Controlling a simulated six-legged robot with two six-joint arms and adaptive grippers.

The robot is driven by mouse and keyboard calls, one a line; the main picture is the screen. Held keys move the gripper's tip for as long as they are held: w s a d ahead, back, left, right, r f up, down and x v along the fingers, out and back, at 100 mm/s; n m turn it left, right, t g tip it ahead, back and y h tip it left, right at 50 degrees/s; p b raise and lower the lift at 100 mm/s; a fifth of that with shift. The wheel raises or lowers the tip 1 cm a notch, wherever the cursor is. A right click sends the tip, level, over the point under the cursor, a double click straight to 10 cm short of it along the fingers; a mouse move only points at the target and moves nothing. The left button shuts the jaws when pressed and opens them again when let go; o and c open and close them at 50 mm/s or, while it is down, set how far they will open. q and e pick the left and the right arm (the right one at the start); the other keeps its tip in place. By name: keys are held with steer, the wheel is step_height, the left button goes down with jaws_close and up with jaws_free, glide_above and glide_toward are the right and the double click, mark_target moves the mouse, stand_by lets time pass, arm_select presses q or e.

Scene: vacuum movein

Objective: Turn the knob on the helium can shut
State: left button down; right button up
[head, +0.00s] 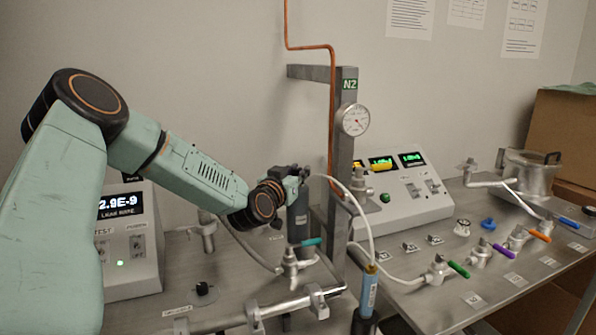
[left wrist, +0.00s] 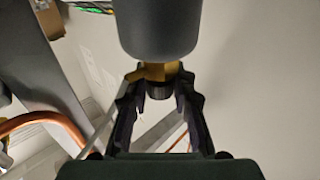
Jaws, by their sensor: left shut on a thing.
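The helium can appears to be the dark grey cylinder (head: 298,222), standing upright by the metal post in the head view. In the left wrist view the can (left wrist: 158,28) fills the top centre. A brass neck (left wrist: 162,72) joins it to a small black knob (left wrist: 160,91). My left gripper (head: 296,173) reaches the can's top from the left. In the left wrist view its two dark fingers (left wrist: 160,88) are closed on either side of the knob. In the head view the knob is hidden by the gripper. My right gripper is not in view.
A white hose (head: 362,205) curves from the can's top to a blue cylinder (head: 369,292). The post (head: 345,180) with its gauge (head: 354,120) stands close right. A teal-handled valve (head: 292,262) sits below the can. Control boxes stand left (head: 130,245) and right (head: 412,200).

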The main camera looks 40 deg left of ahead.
mark_target(297, 168)
arm_select(q)
steer(key=n+g+y, duration=0.1)
steer(key=y, duration=0.1)
steer(key=n+g+y, duration=0.1)
steer(key=n+y, duration=0.1)
steer(key=y, duration=0.1)
steer(key=shift+d+n+g, duration=0.15)
steer(key=shift+n+g, duration=0.15)
steer(key=shift+g, duration=0.1)
steer(key=shift+n+g+y, duration=2)
steer(key=shift+g+y, duration=0.2)
steer(key=shift+n+g+p, duration=0.3)
steer(key=shift+g, duration=0.1)
steer(key=c, duration=1.1)
jaws_free()
steer(key=shift+s, duration=0.1)
step_height(297, 168, up, 10)
steer(key=shift+r, duration=0.1)
